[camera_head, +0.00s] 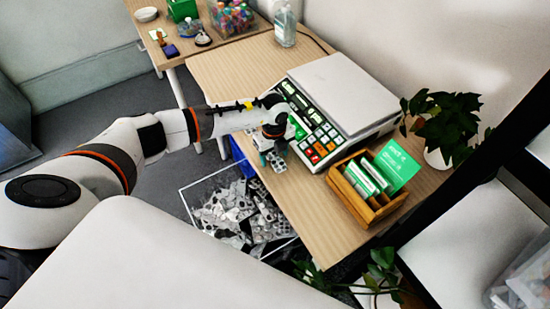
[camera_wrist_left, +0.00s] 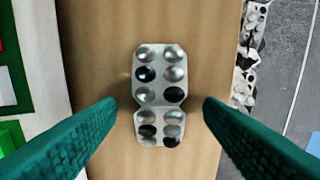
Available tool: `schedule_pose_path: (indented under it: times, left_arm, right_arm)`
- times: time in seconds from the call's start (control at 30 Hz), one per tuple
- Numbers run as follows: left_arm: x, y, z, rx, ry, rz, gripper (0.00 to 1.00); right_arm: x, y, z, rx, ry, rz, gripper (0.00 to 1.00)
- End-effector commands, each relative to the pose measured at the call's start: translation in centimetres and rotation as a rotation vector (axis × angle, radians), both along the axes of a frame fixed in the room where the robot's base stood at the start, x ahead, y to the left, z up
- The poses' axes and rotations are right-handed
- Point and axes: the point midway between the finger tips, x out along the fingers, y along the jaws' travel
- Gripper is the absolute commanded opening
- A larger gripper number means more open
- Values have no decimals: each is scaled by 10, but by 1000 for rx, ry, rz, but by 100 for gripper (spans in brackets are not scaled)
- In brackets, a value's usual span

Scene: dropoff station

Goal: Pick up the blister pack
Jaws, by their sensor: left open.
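The blister pack (camera_wrist_left: 160,95) is silver-grey with two columns of round bubbles, some dark. It lies on the wooden table (camera_wrist_left: 100,30) near its edge, and in the head view it shows as a small grey piece (camera_head: 277,161) beside the scale. My left gripper (camera_head: 272,150) is just above it; in the left wrist view its green ridged fingers (camera_wrist_left: 160,125) are open, one on each side of the pack, apart from it. My right gripper is not in view.
A white scale (camera_head: 345,95) with a keypad stands close beside my left gripper. A wooden box with green-and-white cards (camera_head: 367,180) is to its right. A bin full of blister packs (camera_head: 240,210) stands below the table edge. A clear bottle (camera_head: 285,25) and a plant (camera_head: 445,120) are further off.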

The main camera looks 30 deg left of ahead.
Motion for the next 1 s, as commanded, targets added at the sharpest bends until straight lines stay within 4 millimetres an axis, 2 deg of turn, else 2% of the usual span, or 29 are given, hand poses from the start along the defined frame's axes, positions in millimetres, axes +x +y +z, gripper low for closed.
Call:
schedule_pose_path:
  times: [0.23,0.53,1.0]
  left_arm:
    - [0,0,-2,-1,-1,-1,62]
    - [0,0,-2,0,0,0,14]
    - [1,0,1,0,-1,0,12]
  right_arm:
    - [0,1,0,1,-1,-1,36]
    - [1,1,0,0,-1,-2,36]
    - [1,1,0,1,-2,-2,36]
